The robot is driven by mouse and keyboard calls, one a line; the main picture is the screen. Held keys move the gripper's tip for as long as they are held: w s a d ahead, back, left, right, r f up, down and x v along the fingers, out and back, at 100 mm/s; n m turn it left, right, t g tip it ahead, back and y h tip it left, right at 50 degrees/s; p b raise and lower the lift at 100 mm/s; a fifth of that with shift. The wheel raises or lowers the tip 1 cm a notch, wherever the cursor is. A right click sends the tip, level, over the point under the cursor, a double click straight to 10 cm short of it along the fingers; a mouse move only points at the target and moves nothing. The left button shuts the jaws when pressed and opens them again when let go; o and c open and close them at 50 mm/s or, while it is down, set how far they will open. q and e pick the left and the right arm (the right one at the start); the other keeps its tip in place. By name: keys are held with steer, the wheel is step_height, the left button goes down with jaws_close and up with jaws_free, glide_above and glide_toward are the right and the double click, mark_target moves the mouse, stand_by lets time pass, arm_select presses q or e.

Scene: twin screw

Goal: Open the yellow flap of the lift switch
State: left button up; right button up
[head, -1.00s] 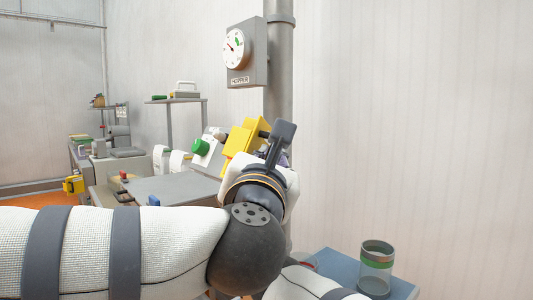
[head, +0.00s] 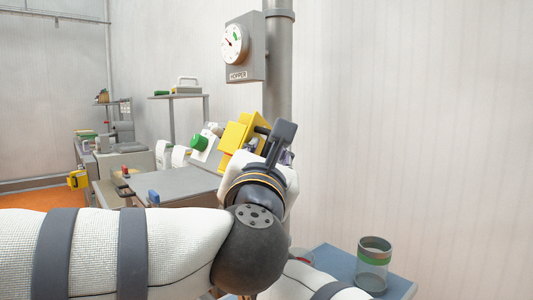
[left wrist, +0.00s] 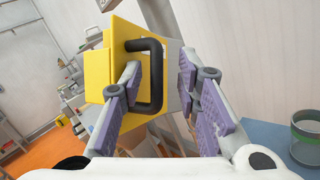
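The yellow flap (left wrist: 104,80) of the lift switch fills the upper left of the left wrist view, with a black loop handle (left wrist: 157,75) on its face. It also shows in the head view (head: 234,137), partly behind my wrist, and looks closed. My left gripper (left wrist: 160,78) is open, its purple-padded fingers apart. The left finger is beside the handle's bar, overlapping the loop; the right finger is beyond the grey edge of the box. I cannot tell whether either finger touches. In the head view, my left wrist hides most of the gripper. My right gripper is not in view.
A green knob (head: 199,143) is left of the flap. A grey hopper gauge box (head: 245,62) hangs on a vertical pipe (head: 277,90) above. A glass jar (head: 373,273) stands on a blue surface (head: 337,259) at lower right. A grey tabletop (head: 178,183) lies left.

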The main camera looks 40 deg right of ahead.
arm_select(q)
steer(key=v, duration=1.2)
steer(key=shift+s, duration=0.1)
